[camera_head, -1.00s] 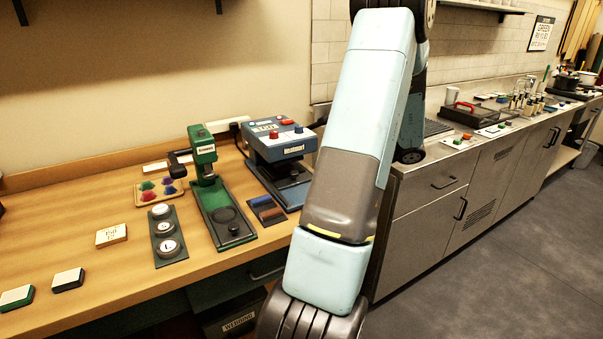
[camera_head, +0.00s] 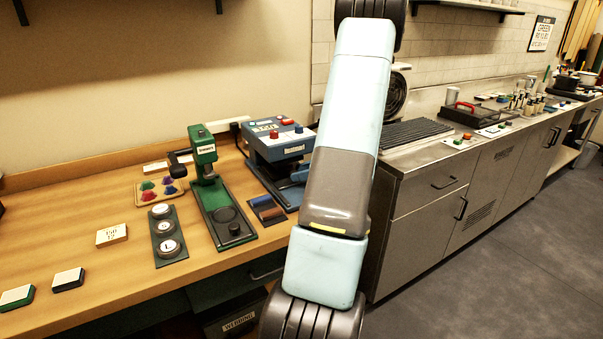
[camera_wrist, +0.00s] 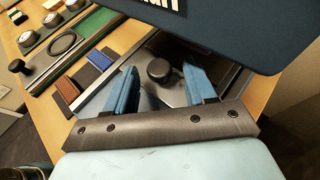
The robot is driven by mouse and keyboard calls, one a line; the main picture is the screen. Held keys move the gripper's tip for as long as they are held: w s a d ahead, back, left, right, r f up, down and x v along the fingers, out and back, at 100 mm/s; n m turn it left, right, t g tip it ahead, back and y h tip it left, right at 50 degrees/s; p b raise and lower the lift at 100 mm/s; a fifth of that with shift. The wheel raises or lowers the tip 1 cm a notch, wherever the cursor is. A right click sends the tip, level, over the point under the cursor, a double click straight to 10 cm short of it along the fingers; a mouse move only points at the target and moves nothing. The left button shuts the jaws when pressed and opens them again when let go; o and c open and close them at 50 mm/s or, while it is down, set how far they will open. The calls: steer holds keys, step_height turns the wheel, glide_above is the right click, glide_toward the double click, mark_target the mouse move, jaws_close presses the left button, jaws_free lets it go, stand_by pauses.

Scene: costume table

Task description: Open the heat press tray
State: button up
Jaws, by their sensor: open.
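The heat press (camera_head: 280,145) is a blue machine on the wooden table, left of my arm in the head view. Its dark blue upper body (camera_wrist: 240,30) fills the top right of the wrist view. Below it is the grey metal tray (camera_wrist: 147,100) with a round black knob (camera_wrist: 159,72). My gripper (camera_wrist: 159,80) is open, with one blue finger on each side of the knob. I cannot tell whether the fingers touch it. In the head view, my arm hides most of the gripper and the knob.
A green press (camera_head: 205,165) stands left of the heat press. A dark mat (camera_head: 265,209) with blue and brown blocks lies beside the tray. Several badges lie on a dark strip (camera_head: 167,249). A steel counter (camera_head: 425,155) stands to the right.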

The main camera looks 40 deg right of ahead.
steer(key=shift+c, duration=0.3)
jaws_close()
stand_by(0.3)
